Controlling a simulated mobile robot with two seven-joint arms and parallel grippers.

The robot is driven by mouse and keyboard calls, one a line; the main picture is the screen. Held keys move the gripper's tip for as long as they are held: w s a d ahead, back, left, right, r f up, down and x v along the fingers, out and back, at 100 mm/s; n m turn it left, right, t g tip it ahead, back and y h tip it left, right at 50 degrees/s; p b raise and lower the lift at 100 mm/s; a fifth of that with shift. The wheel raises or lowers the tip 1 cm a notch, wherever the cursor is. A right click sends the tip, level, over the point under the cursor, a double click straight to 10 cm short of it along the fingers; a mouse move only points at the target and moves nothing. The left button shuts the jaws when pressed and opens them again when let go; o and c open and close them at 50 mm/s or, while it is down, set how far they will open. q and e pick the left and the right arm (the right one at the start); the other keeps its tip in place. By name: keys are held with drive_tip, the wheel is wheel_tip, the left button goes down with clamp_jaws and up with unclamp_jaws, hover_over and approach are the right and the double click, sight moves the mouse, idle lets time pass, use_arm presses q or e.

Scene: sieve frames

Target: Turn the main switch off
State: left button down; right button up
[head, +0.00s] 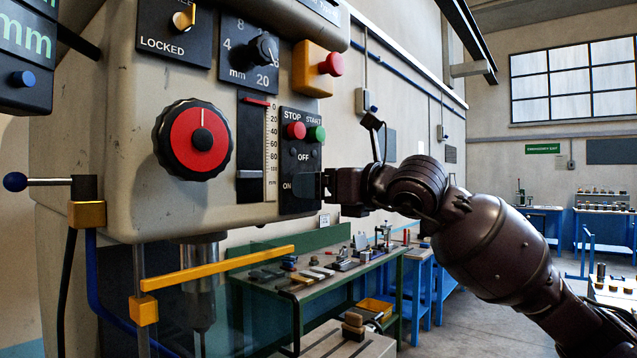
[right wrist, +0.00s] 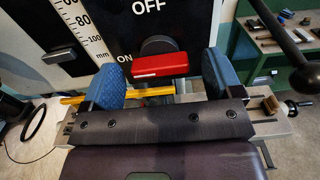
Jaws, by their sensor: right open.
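The main switch shows in the right wrist view as a red handle (right wrist: 161,66) in front of a dark round hub, below the OFF label and level with the ON label. In the head view its black panel (head: 297,130) carries STOP, START, OFF and ON; my right gripper (head: 326,185) hides the handle there. My right gripper is open, its blue-padded fingers (right wrist: 165,78) on either side of the red handle, with a visible gap on each side. My left gripper is not in view.
The machine front holds a large red dial (head: 201,139), a yellow-based red button (head: 330,64) and a depth scale (head: 270,140) beside the panel. A yellow bar (head: 215,268) runs below. A workbench (head: 335,279) with parts stands behind. Open floor lies at the right.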

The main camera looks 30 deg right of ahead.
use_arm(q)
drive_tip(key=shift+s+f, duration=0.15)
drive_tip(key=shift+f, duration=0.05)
use_arm(e)
drive_tip(key=shift+w+a, duration=0.2)
drive_tip(key=shift+w, duration=0.25)
drive_tip(key=c, duration=0.9)
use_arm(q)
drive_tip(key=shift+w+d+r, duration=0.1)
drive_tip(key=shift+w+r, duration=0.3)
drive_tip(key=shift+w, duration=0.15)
